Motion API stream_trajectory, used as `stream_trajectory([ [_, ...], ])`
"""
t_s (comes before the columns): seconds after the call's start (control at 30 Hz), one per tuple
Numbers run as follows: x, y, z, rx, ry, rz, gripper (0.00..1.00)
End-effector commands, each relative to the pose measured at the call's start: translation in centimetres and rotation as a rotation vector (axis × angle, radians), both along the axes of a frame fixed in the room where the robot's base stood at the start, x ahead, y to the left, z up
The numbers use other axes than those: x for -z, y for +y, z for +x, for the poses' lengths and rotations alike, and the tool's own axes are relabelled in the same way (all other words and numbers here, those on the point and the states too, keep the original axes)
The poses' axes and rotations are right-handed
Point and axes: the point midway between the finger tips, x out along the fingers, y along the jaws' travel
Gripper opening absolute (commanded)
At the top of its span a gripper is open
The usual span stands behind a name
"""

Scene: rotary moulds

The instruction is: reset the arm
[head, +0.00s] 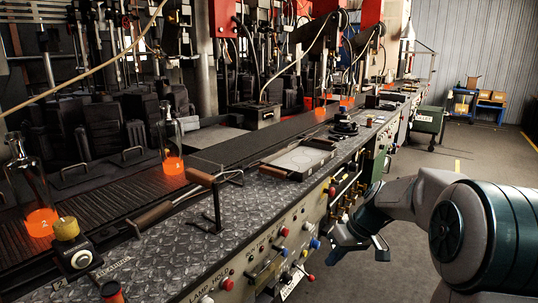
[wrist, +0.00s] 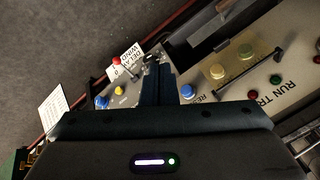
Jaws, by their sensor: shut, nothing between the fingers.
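My gripper (head: 336,258) shows in the head view at the lower right of centre, in front of the machine's control panel (head: 262,262). It is at about the height of the panel's buttons and looks apart from them, though the exact gap is hard to judge. In the wrist view, my gripper (wrist: 158,72) has its two dark fingers together, with nothing seen between them. Behind the fingers, the wrist view shows the panel tilted, with a blue button (wrist: 187,91), a red button (wrist: 117,61) and a yellow button (wrist: 119,90).
A tread-plate worktop (head: 190,245) runs along the machine, with a wood-handled tool (head: 165,208) and a shallow tray (head: 298,158) on it. Glass bottles with glowing bases (head: 172,163) stand on the left. Open floor (head: 480,160) lies at the right, before boxes on a blue cart (head: 462,100).

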Motion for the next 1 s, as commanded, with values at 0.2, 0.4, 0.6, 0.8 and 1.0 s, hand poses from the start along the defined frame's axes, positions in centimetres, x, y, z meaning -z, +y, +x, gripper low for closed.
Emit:
stream_trajectory([
  [0.2,-9.0,2.1,-7.2,0.102,0.049,-0.159,0.0],
  [0.4,-15.0,2.7,-13.8,0.222,0.05,-0.262,0.0],
  [0.6,-19.7,2.5,-20.0,0.342,0.027,-0.32,0.0],
  [0.8,-21.5,2.2,-23.7,0.422,0.004,-0.332,0.0],
  [1.0,-21.5,2.0,-24.7,0.446,0.0,-0.334,0.0],
])
